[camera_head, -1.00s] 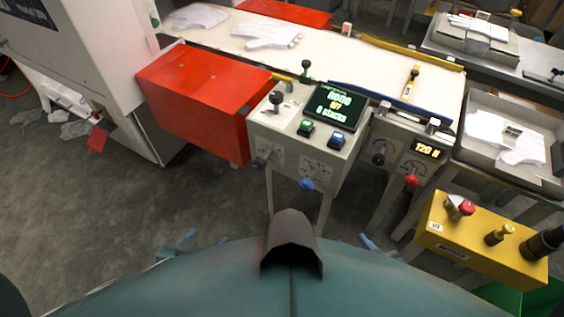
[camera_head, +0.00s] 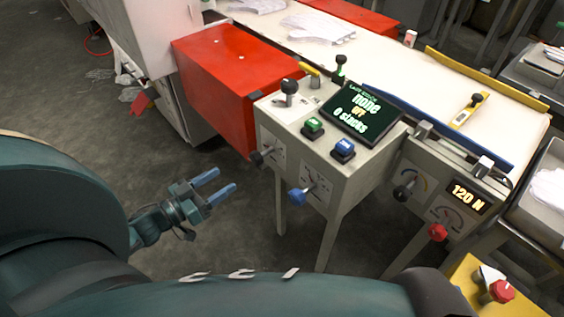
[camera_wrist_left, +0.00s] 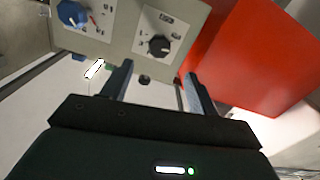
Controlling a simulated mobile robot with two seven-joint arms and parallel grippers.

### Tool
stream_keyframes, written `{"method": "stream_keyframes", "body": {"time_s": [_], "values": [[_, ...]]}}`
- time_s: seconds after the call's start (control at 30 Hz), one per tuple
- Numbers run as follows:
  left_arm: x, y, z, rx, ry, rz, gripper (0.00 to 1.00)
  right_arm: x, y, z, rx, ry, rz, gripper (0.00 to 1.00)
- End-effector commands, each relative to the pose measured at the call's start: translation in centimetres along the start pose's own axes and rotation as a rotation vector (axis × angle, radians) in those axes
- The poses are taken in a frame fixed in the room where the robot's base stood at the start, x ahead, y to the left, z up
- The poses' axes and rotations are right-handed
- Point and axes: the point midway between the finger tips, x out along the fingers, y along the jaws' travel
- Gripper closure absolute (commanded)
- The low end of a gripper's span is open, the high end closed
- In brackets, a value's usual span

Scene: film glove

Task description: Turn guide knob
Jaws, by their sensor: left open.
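The control box (camera_head: 300,130) has a black knob (camera_head: 257,157) and a blue knob (camera_head: 297,196) on its front panels. A second box to its right has another black knob (camera_head: 403,190) and a red knob (camera_head: 438,232). The labels are too small to tell which is the guide knob. My left gripper (camera_head: 220,184) is open and empty, in the air to the left of and below the front black knob, apart from it. In the left wrist view, the black knob (camera_wrist_left: 159,45) lies ahead between the open fingers, and the blue knob (camera_wrist_left: 72,13) is at upper left. My right gripper is not in view.
A red cover (camera_head: 225,85) stands left of the control box. A white belt (camera_head: 400,62) with gloves runs behind. Open floor lies below my gripper.

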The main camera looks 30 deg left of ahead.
Motion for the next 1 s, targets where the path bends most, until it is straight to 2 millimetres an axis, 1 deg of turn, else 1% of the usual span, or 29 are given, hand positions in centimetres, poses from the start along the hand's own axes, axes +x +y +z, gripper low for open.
{"method": "stream_keyframes", "body": {"time_s": [0.13,0.23,0.37,0.5,0.7,0.83,1.0], "values": [[0.2,-0.4,0.1,-0.005,0.008,0.015,0.41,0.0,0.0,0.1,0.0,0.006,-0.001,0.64],[1.2,-0.3,0.0,-0.004,0.011,0.018,0.41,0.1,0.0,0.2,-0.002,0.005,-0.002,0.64],[3.6,-0.3,-0.1,-0.004,0.013,0.017,0.41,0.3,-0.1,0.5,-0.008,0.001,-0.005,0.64],[6.7,-0.2,-0.1,-0.004,0.013,0.016,0.41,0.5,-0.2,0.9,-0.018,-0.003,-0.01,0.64],[10.4,-0.1,-0.1,-0.004,0.01,0.016,0.41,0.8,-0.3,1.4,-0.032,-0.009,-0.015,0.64],[12.0,-0.1,0.0,-0.006,0.009,0.015,0.41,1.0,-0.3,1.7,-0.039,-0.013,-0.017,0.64],[12.9,-0.1,-0.1,-0.004,0.007,0.015,0.41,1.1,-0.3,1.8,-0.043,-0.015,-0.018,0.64]]}}
